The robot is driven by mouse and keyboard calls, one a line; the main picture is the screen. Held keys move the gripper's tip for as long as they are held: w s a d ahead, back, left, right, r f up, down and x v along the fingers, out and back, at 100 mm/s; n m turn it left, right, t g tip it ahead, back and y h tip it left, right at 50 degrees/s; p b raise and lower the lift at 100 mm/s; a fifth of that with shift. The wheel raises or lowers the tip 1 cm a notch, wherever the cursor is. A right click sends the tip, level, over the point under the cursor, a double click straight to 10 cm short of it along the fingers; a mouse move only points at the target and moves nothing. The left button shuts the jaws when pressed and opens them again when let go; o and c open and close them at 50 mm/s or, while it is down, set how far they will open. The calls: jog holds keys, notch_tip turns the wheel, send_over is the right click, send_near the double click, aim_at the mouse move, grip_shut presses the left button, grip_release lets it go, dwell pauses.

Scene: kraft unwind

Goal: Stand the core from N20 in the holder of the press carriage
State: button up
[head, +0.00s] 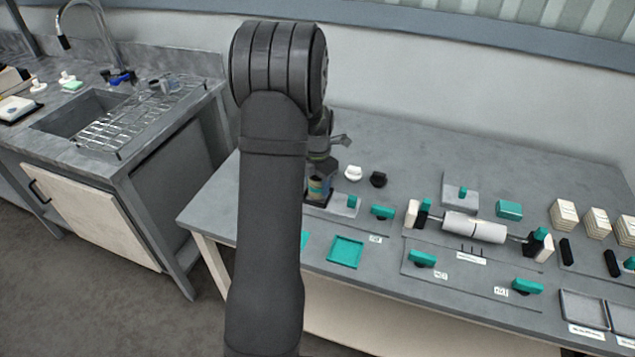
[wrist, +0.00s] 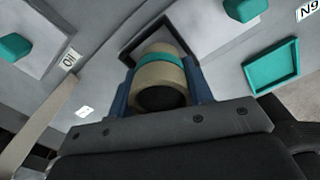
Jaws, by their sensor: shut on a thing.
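The core (wrist: 158,74) is a tan, hollow tube with a teal band. In the wrist view it sits between the two blue fingers of my gripper (wrist: 160,88), which is shut on it. In the head view the core (head: 319,188) hangs roughly upright below my gripper (head: 321,168), near the bench's left end. A dark square frame (wrist: 141,34) lies beyond the core in the wrist view; whether the core touches it I cannot tell. I cannot tell for sure which piece is the press carriage's holder. The core's far end is hidden.
A grey block with a teal knob (head: 352,201) stands just right of the core. A teal tray (head: 345,252) lies in front. A white roll (head: 474,228) on a spindle stands further right. White (head: 353,173) and black (head: 378,179) knobs stand behind. My arm hides the bench's left part.

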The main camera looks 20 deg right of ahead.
jog(key=shift+f, duration=0.65)
dwell(0.6)
jog(key=o, duration=1.5)
jog(key=shift+o, duration=0.2)
jog(key=shift+r, duration=0.15)
jog(key=shift+r, duration=3.85)
jog(key=shift+f, duration=0.1)
notch_tip(320, 180, down, 8)
jog(key=shift+r, duration=0.1)
